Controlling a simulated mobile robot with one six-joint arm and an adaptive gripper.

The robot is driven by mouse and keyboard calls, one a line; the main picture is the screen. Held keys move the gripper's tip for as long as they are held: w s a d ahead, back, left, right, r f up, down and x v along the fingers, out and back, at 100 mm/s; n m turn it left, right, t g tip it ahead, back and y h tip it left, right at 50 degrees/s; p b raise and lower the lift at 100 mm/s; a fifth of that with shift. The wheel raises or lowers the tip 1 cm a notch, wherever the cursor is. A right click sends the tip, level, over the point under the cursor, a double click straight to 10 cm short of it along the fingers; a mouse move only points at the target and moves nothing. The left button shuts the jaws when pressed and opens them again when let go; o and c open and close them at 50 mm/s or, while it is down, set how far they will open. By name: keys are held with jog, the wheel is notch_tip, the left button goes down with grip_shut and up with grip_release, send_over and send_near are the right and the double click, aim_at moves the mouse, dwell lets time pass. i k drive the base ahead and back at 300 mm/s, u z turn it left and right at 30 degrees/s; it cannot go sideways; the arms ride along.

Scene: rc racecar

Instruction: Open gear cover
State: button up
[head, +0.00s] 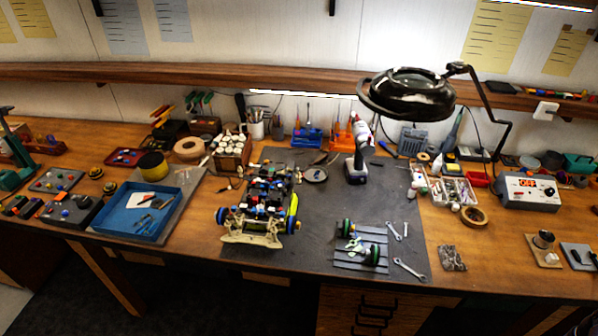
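The RC racecar (250,238) stands on a dark grey work mat (318,240) in the middle of the bench. Its tan end faces the front edge, with a blue-hubbed wheel (221,215) at the left and a green-and-blue wheel (292,225) at the right. Red, blue and black parts crowd its open top. A yellow-green strip (293,204) stands along its right side. I cannot pick out the gear cover among these small parts, nor tell whether it is open or shut. My gripper is not in view.
A wheel-and-axle assembly (347,228) lies on a slatted grey rack right of the car, with wrenches (408,268) beside it. A cordless driver (357,160) stands behind. A magnifier lamp (408,95) overhangs the back right. A blue tray (140,208) lies left. Mat between car and rack is clear.

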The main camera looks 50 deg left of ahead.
aim_at(290, 167)
jog(key=z, duration=0.05)
jog(key=k, duration=1.55)
jog(key=u, duration=1.45)
jog(key=i, duration=1.05)
